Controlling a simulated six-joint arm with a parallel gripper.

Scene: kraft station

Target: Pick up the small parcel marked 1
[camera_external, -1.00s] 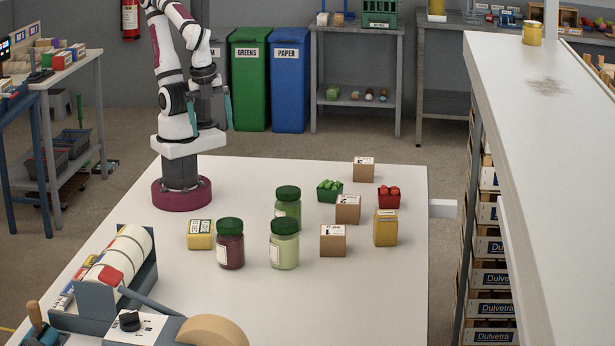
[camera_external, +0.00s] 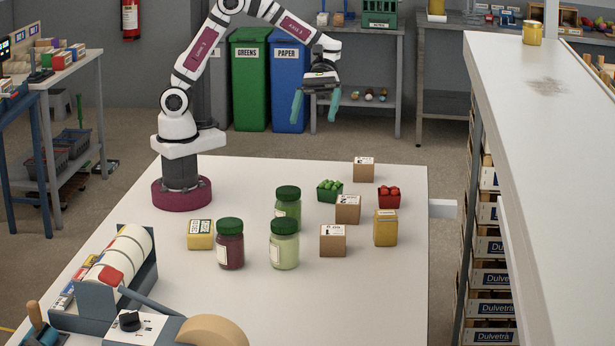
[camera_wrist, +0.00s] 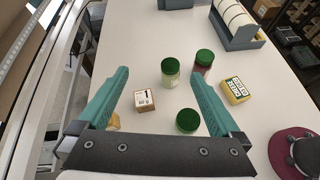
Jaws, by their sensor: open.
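Three small brown cardboard parcels stand on the white table in the external view: a front one (camera_external: 333,241), a middle one (camera_external: 347,210) and a back one (camera_external: 363,170). Their marks are too small to read there. In the wrist view one brown parcel (camera_wrist: 145,101) shows between my fingers, beside the pale green jar; it seems to be the front one, and its white label seems to bear a 1. The other two are not clearly visible there. My gripper (camera_external: 315,107) is open and empty, high above the table's far side; its teal fingers also frame the wrist view (camera_wrist: 160,75).
A pale green jar (camera_external: 284,245), a dark red jar (camera_external: 230,245) and a green jar (camera_external: 288,205) stand left of the parcels. A mustard box (camera_external: 385,228), red punnet (camera_external: 388,197) and green punnet (camera_external: 329,191) crowd them. The table's right front is clear.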

